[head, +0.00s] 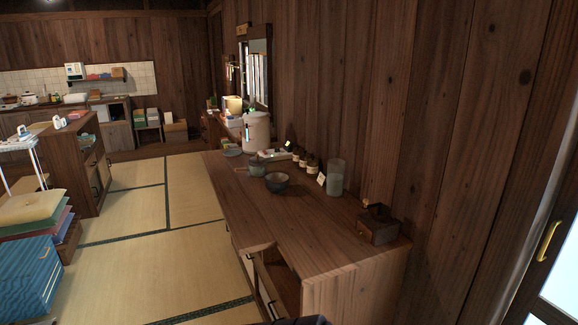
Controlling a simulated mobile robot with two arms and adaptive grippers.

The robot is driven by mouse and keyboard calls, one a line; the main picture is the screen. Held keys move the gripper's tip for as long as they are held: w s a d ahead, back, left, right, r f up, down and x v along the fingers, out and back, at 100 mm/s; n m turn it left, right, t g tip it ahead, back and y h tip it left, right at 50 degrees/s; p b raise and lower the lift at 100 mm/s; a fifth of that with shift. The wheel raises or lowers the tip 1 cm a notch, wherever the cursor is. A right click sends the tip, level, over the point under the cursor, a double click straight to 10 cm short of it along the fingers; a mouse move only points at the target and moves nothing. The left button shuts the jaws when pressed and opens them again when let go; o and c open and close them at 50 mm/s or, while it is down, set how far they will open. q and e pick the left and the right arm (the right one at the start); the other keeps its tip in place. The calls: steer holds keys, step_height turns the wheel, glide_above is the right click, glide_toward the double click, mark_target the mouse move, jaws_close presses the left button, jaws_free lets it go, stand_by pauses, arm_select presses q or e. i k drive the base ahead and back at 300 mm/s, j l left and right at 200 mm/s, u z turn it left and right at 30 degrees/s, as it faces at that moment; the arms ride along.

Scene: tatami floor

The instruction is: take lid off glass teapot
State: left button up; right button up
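I cannot make out a glass teapot or its lid in the head view. The only clear glassy thing on the near wooden cabinet (330,238) is a tall, greenish see-through cylinder (335,178) against the wall. A dark bowl (277,182) and a small grey-green pot or cup (257,166) stand to its left. Neither of my grippers is in view.
A cabinet door hangs open below. Tatami floor (150,255) is clear left of it; blue drawers (28,278) stand far left.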

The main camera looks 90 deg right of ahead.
mark_target(258, 161)
steer(key=z, duration=2.6)
steer(key=i+j+u, duration=0.25)
steer(key=i, duration=0.4)
steer(key=i+j+u, duration=0.3)
steer(key=i, duration=0.4)
steer(key=i+j+u, duration=0.25)
steer(key=i, duration=0.45)
steer(key=i+z, duration=0.4)
steer(key=i+j+z, duration=0.1)
steer(key=z, duration=0.3)
steer(key=i+j+z, duration=0.2)
steer(key=z, duration=0.2)
steer(key=i+j+z, duration=0.4)
steer(key=k+l, duration=0.05)
steer(key=l, duration=0.05)
